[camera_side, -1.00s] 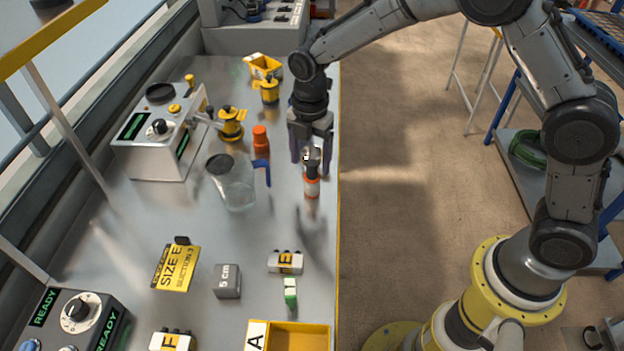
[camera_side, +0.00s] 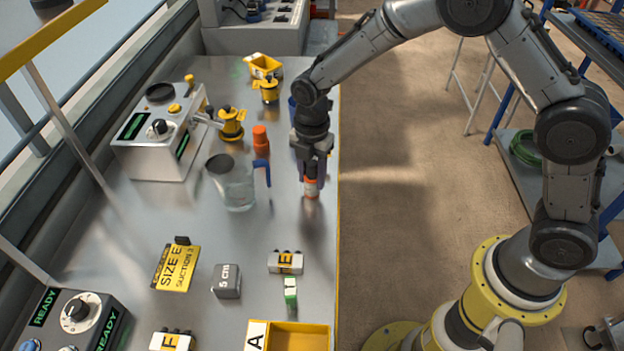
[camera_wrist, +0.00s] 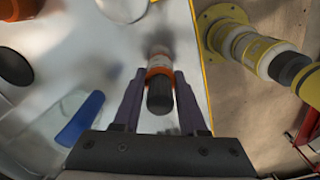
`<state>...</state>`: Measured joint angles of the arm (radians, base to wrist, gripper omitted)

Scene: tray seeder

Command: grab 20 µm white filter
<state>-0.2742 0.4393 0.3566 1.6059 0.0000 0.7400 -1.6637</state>
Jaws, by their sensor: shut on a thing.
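A small white cylinder with orange bands and a dark cap (camera_side: 311,186), likely the white filter, is at the right side of the metal bench. Its micron marking cannot be read. My gripper (camera_side: 312,172) points down over it, with the fingers closed on its upper part. In the wrist view the cylinder's dark cap and orange ring (camera_wrist: 160,88) sit between the two fingertips of my gripper (camera_wrist: 160,82). The cylinder looks upright at bench level; I cannot tell whether it is lifted.
A clear jug with a blue handle (camera_side: 235,188) stands close on the left, with an orange-capped bottle (camera_side: 261,146) behind it. A block marked E (camera_side: 285,262), a grey cube (camera_side: 227,282) and a yellow bin (camera_side: 300,338) lie nearer the front. The bench edge is close on the right.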

